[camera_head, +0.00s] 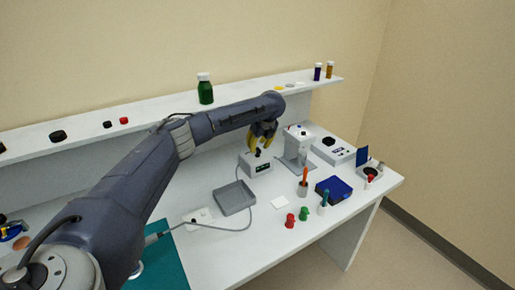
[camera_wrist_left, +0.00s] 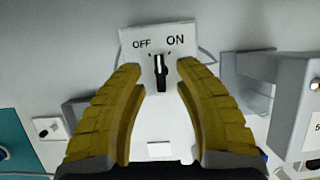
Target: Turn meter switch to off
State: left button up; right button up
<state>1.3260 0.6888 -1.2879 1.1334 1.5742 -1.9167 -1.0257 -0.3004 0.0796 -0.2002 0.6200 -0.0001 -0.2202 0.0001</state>
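The meter (camera_head: 256,165) is a small white box with a dark display on the bench, below my left gripper (camera_head: 263,133). In the left wrist view its panel (camera_wrist_left: 165,122) carries OFF at left and ON at right. The black switch knob (camera_wrist_left: 161,75) has a pale line and stands nearly upright between the two labels; I cannot tell which setting it is on. My left gripper (camera_wrist_left: 160,82) has yellow ribbed fingers, spread on both sides of the knob with gaps, holding nothing. My right gripper is not in view.
A grey tray (camera_head: 234,198) and cable lie before the meter. Right of it are a white stand (camera_head: 298,147), a blue box (camera_head: 334,190) and screwdriver-like tools in holders. Red and green caps lie in front. A shelf (camera_head: 228,101) with bottles runs behind.

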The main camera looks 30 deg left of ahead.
pick_arm(q)
jog(key=shift+x, duration=0.85)
jog(key=shift+c, duration=0.4)
grip_shut()
